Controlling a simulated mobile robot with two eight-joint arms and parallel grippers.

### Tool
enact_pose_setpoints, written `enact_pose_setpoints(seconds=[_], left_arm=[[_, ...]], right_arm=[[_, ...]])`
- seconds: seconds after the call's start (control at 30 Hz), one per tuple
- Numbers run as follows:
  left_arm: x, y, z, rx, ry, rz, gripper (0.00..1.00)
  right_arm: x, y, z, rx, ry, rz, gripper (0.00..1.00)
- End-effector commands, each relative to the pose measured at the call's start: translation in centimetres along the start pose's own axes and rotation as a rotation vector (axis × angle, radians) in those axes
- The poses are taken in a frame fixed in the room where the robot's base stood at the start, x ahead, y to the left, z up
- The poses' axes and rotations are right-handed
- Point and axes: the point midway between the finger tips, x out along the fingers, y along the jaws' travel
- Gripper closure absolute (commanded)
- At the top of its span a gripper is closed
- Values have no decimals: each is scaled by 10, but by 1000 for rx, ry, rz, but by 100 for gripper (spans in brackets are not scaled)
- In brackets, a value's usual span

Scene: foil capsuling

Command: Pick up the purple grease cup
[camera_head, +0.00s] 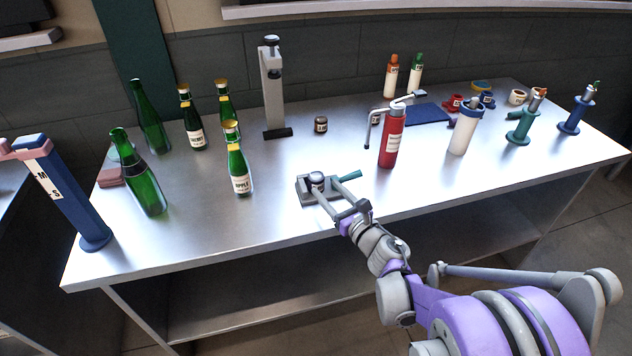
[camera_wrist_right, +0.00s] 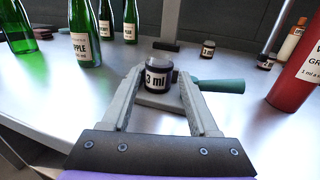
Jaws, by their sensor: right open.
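A small dark jar-like cup (camera_head: 317,182) with a pale lid stands on a grey block (camera_head: 304,195) near the front of the steel table. In the right wrist view the cup (camera_wrist_right: 157,78) has a white "3 ml" label and a dark band that may be purple. My right gripper (camera_head: 321,190) is open, with one finger on each side of the cup. The wrist view shows gaps between the fingers and the cup. A green handle (camera_wrist_right: 222,85) sticks out to the right of the block. My left gripper is not in view.
Green bottles (camera_head: 240,170) stand to the left and a red cylinder (camera_head: 391,140) to the right. Another small dark cup (camera_head: 320,124) stands behind, near a grey upright stand (camera_head: 272,90). The tabletop (camera_head: 235,230) in front of the bottles is clear.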

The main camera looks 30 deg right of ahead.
Motion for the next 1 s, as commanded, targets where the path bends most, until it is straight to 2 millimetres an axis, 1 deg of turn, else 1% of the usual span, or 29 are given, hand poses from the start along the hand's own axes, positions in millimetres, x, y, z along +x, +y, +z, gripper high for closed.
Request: enact_pose_setpoints(seconds=[0.03, 0.1, 0.2, 0.3, 0.43, 0.47, 0.5, 0.57, 0.7, 0.8, 1.0], left_arm=[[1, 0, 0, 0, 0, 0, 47], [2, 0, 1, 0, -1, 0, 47], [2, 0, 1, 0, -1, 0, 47], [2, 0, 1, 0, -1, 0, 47], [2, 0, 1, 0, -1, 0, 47], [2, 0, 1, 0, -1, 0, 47], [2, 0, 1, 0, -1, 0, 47], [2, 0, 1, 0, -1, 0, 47], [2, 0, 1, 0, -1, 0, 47], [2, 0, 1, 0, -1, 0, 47], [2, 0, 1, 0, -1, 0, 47]], right_arm=[[9, 1, -1, 1, 0, 2, 40], [20, 1, -1, 1, 0, 3, 40], [33, 1, -1, 1, 0, 1, 40], [37, 0, 0, 1, 0, 0, 40], [37, 0, 0, 1, 0, 0, 40], [37, 0, 0, 1, 0, 0, 41], [37, 0, 0, 1, 0, 0, 48], [37, 0, 0, 1, 0, 0, 59], [37, 0, 0, 1, 0, 0, 84], [37, 0, 0, 1, 0, 0, 100], [37, 0, 0, 1, 0, 0, 100]])
